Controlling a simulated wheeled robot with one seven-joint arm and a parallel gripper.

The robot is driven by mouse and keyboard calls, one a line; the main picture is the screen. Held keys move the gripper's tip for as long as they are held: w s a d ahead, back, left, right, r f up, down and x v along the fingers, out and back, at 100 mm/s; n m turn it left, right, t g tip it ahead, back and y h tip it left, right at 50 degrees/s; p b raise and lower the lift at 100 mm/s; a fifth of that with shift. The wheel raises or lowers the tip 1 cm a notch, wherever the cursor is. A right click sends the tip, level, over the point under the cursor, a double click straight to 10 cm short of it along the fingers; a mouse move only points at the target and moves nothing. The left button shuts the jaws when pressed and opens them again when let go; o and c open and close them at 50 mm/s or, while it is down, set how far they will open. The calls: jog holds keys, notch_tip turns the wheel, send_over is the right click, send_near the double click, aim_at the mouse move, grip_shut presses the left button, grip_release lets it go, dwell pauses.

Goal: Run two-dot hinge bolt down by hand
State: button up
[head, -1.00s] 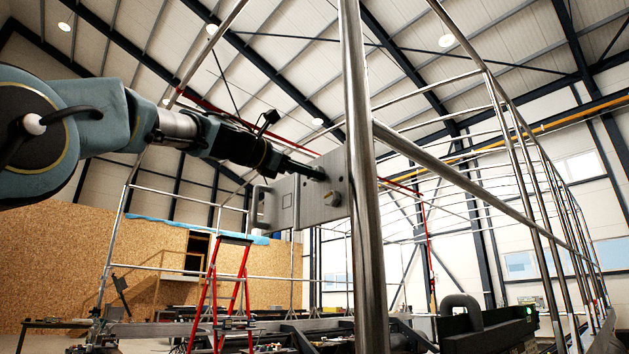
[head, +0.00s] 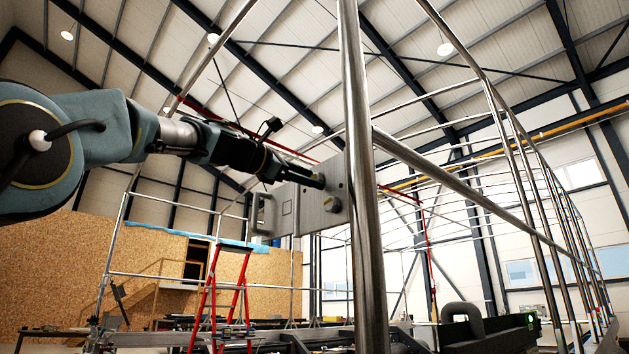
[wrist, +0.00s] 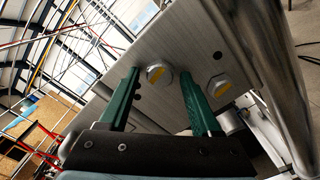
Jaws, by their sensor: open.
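A grey metal hinge plate (head: 310,210) is fixed beside an upright steel post. In the wrist view, a hex bolt (wrist: 158,74) with a yellowish face stands on the plate (wrist: 190,40) between my green fingers. A second, similar bolt (wrist: 219,86) sits right of the right finger. I cannot make out dots on either. My gripper (wrist: 160,74) is open, with one finger on each side of the first bolt and gaps showing. In the head view, my gripper (head: 321,181) reaches the plate from the left, above a visible bolt (head: 332,204); the bolt between the fingers is hidden there.
The steel post (head: 358,180) stands just right of my gripper, with sloping rails (head: 455,180) running off right. A loop handle (head: 262,213) is at the plate's left end. A red stepladder (head: 225,295) stands behind, below my arm.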

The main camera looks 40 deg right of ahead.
jog(key=shift+w+a+b, duration=0.15)
jog(key=shift+a+b, duration=1.25)
jog(key=shift+a, duration=1.55)
